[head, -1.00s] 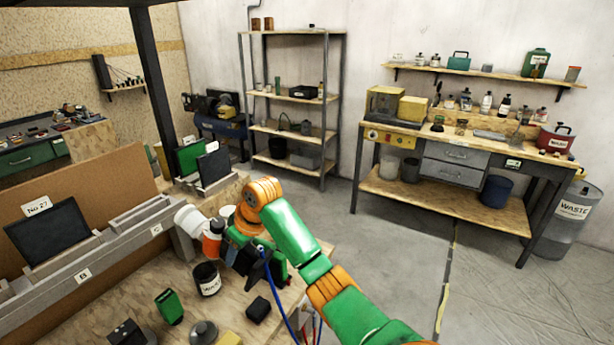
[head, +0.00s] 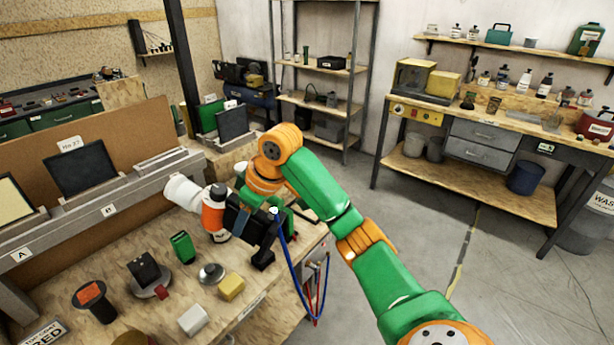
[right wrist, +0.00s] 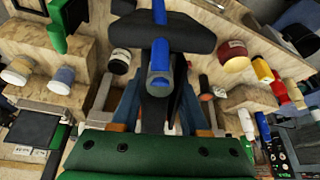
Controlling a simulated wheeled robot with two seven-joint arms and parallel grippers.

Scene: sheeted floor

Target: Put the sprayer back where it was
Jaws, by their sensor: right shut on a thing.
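My right gripper (head: 246,224) is over the right part of the wooden workbench (head: 135,252), beside an orange-and-white container (head: 213,212). It is shut on a black piece with a blue tube, which I take to be the sprayer (right wrist: 160,38). In the right wrist view the piece is T-shaped and stands between the fingers. A blue hose (head: 292,262) hangs from the gripper in a loop beside the bench's right side. My left gripper is out of view.
The bench also holds a green box (head: 183,247), a yellow block (head: 231,287) and a grey round piece (head: 211,273). A lettered rack (head: 108,211) runs along its back. The floor (head: 415,240) to the right is clear.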

